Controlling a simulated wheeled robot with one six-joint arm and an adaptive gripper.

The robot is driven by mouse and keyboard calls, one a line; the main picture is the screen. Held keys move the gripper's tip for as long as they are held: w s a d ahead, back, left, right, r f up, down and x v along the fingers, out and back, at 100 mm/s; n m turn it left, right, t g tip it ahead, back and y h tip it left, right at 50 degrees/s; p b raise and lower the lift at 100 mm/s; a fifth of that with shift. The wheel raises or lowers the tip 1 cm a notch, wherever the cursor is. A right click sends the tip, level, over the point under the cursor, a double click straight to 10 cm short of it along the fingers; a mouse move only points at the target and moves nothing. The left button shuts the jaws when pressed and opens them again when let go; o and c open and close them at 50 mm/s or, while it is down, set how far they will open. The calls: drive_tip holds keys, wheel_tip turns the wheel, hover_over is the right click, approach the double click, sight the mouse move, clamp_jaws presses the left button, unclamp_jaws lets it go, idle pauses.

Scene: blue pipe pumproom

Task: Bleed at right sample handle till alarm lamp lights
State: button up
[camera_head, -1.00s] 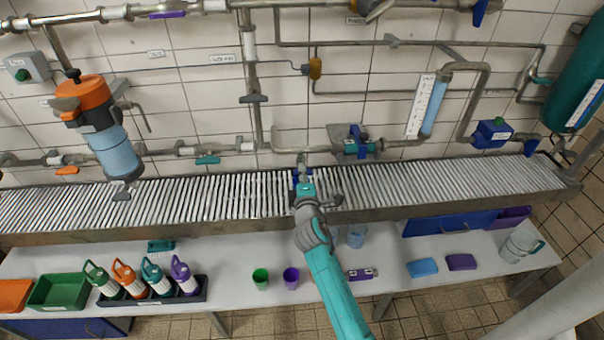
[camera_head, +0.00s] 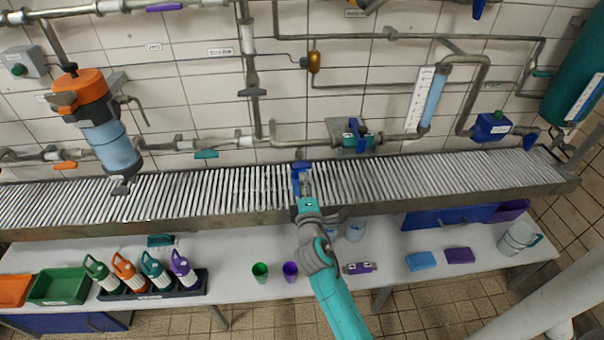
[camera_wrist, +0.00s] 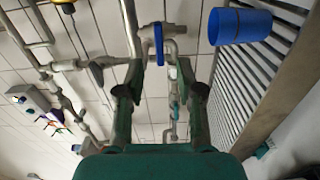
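A blue lever handle (camera_wrist: 158,45) on the sample pipe lies ahead of and between my gripper's fingertips in the wrist view. A blue bar (camera_head: 301,165) shows at the gripper's end in the head view, probably this handle. My gripper (camera_wrist: 163,75) is open, with a clear gap to each side of the handle; I see no contact. It also shows in the head view (camera_head: 305,190). A blue cup (camera_wrist: 243,26) stands on the grating beside the handle. A grey box with an unlit-looking green dome (camera_head: 18,70), possibly the alarm lamp, is on the wall at far left.
The slatted grating (camera_head: 420,185) runs along the wall below the pipes. The bench (camera_head: 220,275) below holds a bottle rack (camera_head: 155,290), a green cup (camera_head: 260,271), a purple cup (camera_head: 290,270) and sponges. An orange-topped tank (camera_head: 105,125) hangs at left.

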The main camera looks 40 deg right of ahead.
drive_tip(key=shift+v, duration=2.25)
drive_tip(key=s+a+f+m+y, duration=0.2)
drive_tip(key=s+a+f+y, duration=0.15)
drive_tip(key=s+a, duration=0.5)
drive_tip(key=s+a+f+m+y, duration=0.1)
drive_tip(key=s+a+f+y, duration=0.3)
drive_tip(key=s, duration=0.7)
drive_tip(key=s+a+r+m, duration=0.2)
drive_tip(key=s, duration=0.4)
drive_tip(key=s+a+r+m+y, duration=0.1)
drive_tip(key=s+a+r+m, duration=0.1)
drive_tip(key=s, duration=0.5)
drive_tip(key=s+a+r+m+y, duration=0.1)
drive_tip(key=s+a+r+m, duration=0.1)
drive_tip(key=s, duration=0.5)
drive_tip(key=shift+a+r+m, duration=0.35)
drive_tip(key=shift+m, duration=0.55)
drive_tip(key=shift+y, duration=0.25)
